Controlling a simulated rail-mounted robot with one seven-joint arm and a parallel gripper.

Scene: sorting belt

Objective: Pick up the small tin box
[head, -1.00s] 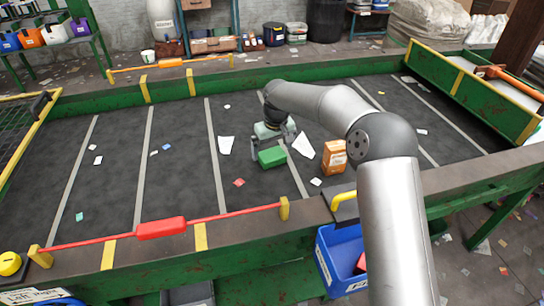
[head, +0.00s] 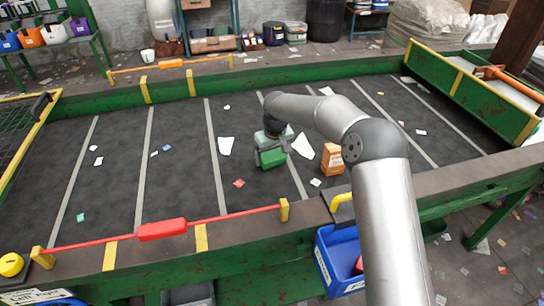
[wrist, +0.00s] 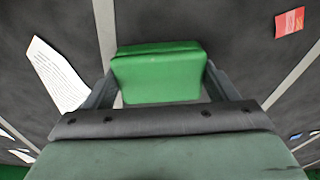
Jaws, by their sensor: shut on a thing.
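The small tin box is a plain green box (head: 272,159) over the dark belt, near the middle of the head view. In the wrist view the green box (wrist: 158,76) sits between the two fingers of my gripper (wrist: 160,88), one at each side. My gripper (head: 270,152) is shut on it and partly hides it in the head view. I cannot tell for sure whether the box is clear of the belt.
An orange box (head: 333,159) stands on the belt to the right of my gripper. White paper scraps (head: 225,146) and a red scrap (wrist: 289,22) lie around. A red-handled bar (head: 162,229) runs along the belt's front edge. A blue bin (head: 338,268) stands below the front edge.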

